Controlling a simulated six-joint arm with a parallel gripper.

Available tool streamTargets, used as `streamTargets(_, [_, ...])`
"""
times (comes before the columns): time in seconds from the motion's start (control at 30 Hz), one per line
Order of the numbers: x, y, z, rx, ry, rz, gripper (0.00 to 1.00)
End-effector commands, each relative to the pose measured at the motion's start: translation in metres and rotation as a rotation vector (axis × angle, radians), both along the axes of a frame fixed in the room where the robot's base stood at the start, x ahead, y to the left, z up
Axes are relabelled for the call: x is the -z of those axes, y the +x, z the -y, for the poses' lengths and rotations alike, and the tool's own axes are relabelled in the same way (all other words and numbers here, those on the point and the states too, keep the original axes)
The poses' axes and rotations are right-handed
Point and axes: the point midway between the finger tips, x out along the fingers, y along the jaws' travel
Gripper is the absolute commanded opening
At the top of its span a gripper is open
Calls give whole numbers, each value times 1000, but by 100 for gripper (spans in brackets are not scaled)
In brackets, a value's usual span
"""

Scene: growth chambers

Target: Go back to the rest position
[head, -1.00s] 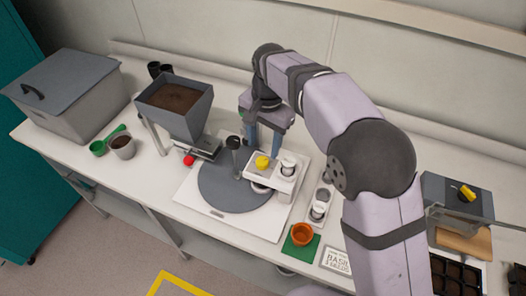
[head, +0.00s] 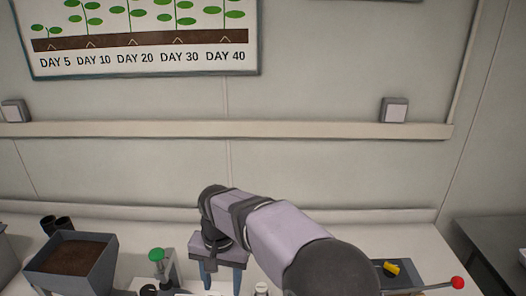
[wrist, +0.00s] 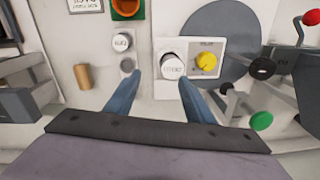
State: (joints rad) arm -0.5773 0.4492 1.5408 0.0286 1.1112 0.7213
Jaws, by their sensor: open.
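My gripper (head: 222,281) hangs above the bench in the head view, at the lower edge of the picture. Its fingertips are hardly seen there. In the wrist view my gripper (wrist: 159,74) has its two blue fingers apart, with nothing held between them. A white lidded jar (wrist: 173,66) stands just beyond the right fingertip, beside a yellow knob (wrist: 206,61) on a white panel. The frames do not show clearly how high the fingers are above the jar.
A second white jar (wrist: 122,42), an orange pot (wrist: 126,6) and a brown cylinder (wrist: 82,77) lie around the fingers. A grey turntable (wrist: 220,25) is at the right. A soil hopper (head: 72,262) stands left of my arm. The wall above is clear of obstacles near the arm.

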Motion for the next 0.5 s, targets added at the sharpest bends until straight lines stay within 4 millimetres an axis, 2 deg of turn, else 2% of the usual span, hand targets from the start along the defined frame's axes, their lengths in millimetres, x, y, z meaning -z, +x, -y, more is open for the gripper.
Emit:
streamTargets(0.03, [1, -2, 25, 1, -4, 0, 49])
streamTargets(0.17, [8, -14, 83, -26, -14, 2, 49])
streamTargets(0.27, [17, -32, 130, -48, -22, 2, 49])
streamTargets(0.4, [32, -70, 187, -81, -33, -1, 49])
streamTargets(0.5, [43, -99, 216, -106, -39, -5, 49])
